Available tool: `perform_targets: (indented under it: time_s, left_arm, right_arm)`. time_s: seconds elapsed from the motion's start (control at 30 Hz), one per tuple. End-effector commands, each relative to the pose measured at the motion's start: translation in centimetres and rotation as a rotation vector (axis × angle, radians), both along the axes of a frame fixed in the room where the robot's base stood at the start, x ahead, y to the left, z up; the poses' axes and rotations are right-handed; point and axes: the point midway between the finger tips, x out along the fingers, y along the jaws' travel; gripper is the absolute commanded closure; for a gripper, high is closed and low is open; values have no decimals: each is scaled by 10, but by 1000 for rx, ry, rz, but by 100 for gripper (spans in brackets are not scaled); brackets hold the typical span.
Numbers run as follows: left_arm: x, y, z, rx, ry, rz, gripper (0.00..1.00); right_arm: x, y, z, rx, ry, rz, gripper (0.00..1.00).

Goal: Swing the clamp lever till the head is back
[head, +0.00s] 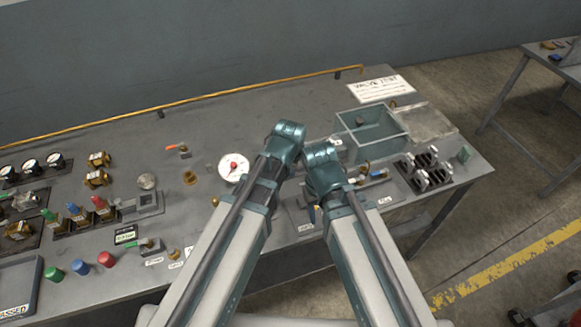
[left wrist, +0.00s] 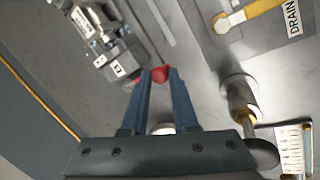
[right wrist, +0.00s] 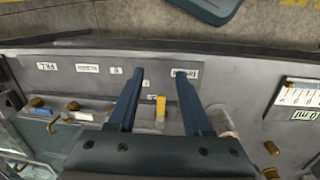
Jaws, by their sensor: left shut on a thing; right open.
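My left gripper (left wrist: 160,73) is shut on the red grip (left wrist: 160,75) of a lever, which shows between its fingertips in the left wrist view. A metal block with bright fittings (left wrist: 98,38), perhaps the clamp's body, lies just beyond to the upper left; I cannot make out the clamp head. In the head view my left gripper (head: 287,138) points down at the bench and its own wrist hides the lever. My right gripper (right wrist: 160,73) is open and empty above the bench's front part, with a yellow handle (right wrist: 160,106) below between its fingers.
A yellow valve lever (left wrist: 250,14) by a DRAIN label is at the left wrist view's upper right. Bare bench (head: 225,115) lies behind.

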Motion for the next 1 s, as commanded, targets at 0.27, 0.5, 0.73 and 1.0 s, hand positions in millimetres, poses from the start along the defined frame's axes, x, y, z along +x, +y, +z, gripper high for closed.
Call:
perform_targets:
  time_s: [0.27,0.5,0.73,1.0]
  left_arm:
    - [-2,-1,-2,1,8,25,100]
    - [-2,-2,-2,-1,8,24,100]
    - [-2,-2,-2,-1,9,23,42]
    - [-3,-2,0,-3,9,22,42]
  right_arm:
    - [0,0,-1,0,0,0,50]
    - [0,0,-1,0,0,0,50]
    - [0,0,-1,0,0,0,50]
    - [0,0,0,0,0,0,50]
